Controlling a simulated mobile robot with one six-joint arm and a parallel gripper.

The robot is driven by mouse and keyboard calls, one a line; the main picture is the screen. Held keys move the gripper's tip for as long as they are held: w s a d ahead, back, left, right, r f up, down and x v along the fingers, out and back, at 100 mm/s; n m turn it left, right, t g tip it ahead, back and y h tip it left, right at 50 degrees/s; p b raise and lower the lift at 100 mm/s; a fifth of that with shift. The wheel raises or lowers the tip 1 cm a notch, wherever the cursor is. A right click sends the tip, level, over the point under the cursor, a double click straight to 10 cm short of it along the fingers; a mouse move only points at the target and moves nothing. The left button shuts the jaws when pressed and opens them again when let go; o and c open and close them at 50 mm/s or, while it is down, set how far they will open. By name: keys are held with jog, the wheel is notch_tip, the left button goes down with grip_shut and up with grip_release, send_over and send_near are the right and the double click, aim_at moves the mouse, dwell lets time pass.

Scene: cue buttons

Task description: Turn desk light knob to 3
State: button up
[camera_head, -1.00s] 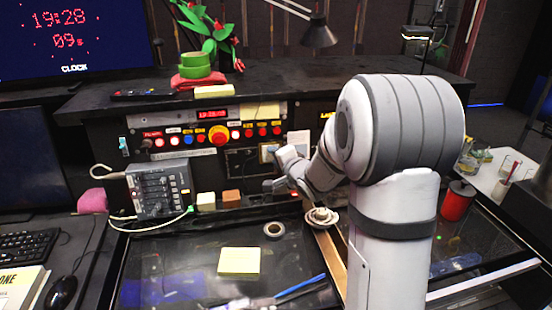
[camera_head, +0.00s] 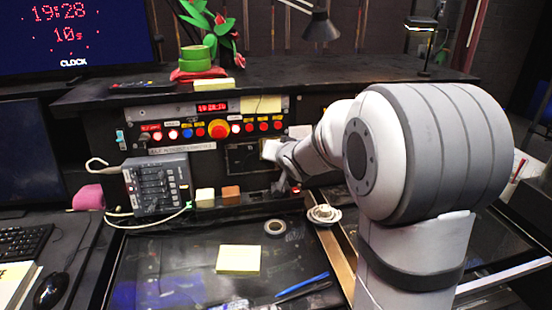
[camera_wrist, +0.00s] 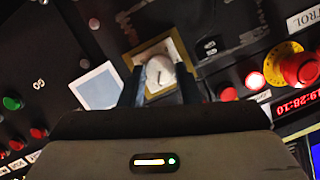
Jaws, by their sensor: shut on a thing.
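The knob (camera_wrist: 160,72) is a white dial with a dark mark, on a square brass-edged plate (camera_wrist: 143,50) in the wrist view. My gripper (camera_wrist: 159,86) has one dark finger on each side of the knob and is shut on it. In the head view my gripper (camera_head: 276,155) reaches the black panel from the right, by the pale plate. The knob itself is hidden there by my gripper. I cannot read any numbers around the dial.
A red emergency button (camera_head: 219,129) with a yellow ring sits among several buttons left of the plate. A grey control box (camera_head: 157,187) stands below them. A white square card (camera_wrist: 98,86) lies beside the plate. A tape roll (camera_head: 275,227) and yellow notes (camera_head: 238,259) lie on the desk.

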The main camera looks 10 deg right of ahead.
jog(key=shift+f+n+b, duration=0.1)
jog(key=shift+n+b, duration=0.3)
jog(key=shift+b, duration=0.05)
dwell(0.3)
jog(key=o, duration=1)
jog(key=shift+c, duration=0.2)
jog(key=p+v, duration=0.1)
jog(key=v, duration=0.6)
jog(key=shift+s+r+p, duration=0.3)
jog(key=shift+s+p, duration=0.05)
jog(key=shift+a, duration=0.15)
